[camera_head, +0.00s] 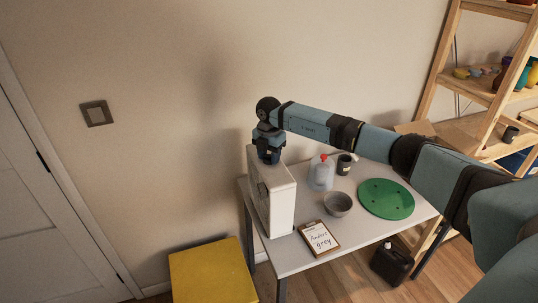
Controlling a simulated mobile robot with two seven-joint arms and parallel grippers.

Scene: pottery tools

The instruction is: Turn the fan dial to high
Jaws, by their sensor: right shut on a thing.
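The fan (281,208) is a white upright box at the left end of the white table (297,255). Its grille side faces left and shows only at a steep angle. My right arm reaches in from the right, and my right gripper (269,159) points down onto the top of the fan. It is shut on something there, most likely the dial. The dial itself and its setting are hidden by the gripper. My left gripper is not in view.
On the table stand a clear bottle with a red cap (321,173), a grey bowl (337,203), a dark cup (344,165), a green disc (386,199) and a clipboard (319,238). A yellow box (212,272) and a black canister (391,262) are on the floor. Wooden shelves (447,60) stand at right.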

